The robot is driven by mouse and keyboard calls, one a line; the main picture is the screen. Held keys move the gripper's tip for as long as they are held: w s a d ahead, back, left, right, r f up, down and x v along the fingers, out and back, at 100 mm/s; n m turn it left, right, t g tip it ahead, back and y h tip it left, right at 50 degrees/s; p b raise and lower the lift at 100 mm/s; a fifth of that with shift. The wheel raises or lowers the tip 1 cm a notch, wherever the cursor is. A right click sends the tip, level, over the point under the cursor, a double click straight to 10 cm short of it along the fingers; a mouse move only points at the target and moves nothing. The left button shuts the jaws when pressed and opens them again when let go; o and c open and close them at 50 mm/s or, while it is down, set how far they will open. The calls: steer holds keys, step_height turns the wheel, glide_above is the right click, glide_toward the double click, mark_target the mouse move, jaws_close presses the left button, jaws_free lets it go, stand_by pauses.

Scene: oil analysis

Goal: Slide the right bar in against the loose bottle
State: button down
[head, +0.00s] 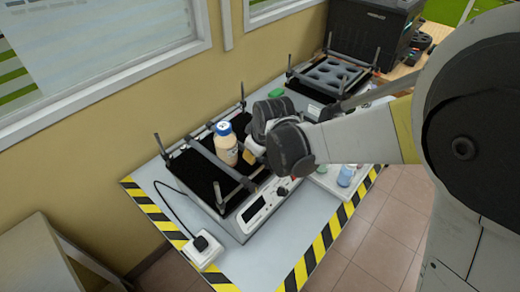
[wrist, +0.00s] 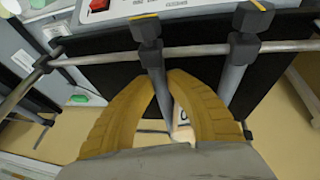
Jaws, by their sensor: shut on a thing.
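The loose bottle (head: 226,145), with a blue cap and pale tan contents, stands upright on the black shaker platform (head: 195,175). The left bar (head: 220,165) crosses the platform on the bottle's left. The right bar (wrist: 150,62) runs between my yellow fingers in the wrist view; my arm mostly hides it in the head view. My gripper (wrist: 166,82) is shut on this bar, and in the head view it (head: 249,153) is just right of the bottle. A sliver of bottle label (wrist: 182,118) shows beside the held bar; whether they touch is hidden.
Upright corner posts (head: 162,147) and side rails (wrist: 190,50) surround the platform. A second shaker with a holed rack (head: 328,76) stands behind. Small vials (head: 345,176) are at right under my arm. A white power block (head: 203,252) sits at the near-left table corner.

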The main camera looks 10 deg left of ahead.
steer(key=c, duration=1.3)
jaws_free()
steer(key=v, duration=1.2)
steer(key=s+d+m+t+h, duration=0.1)
steer(key=s+d+m, duration=0.3)
steer(key=d, duration=0.5)
steer(key=s+d+r+m+t+h, duration=0.1)
steer(key=s+d+m, duration=0.3)
steer(key=d, duration=0.5)
steer(key=s+d+m+t, duration=0.1)
steer(key=s+d+m, duration=0.3)
steer(key=d, duration=0.6)
steer(key=shift+s+r+h, duration=0.4)
steer(key=shift+s, duration=0.35)
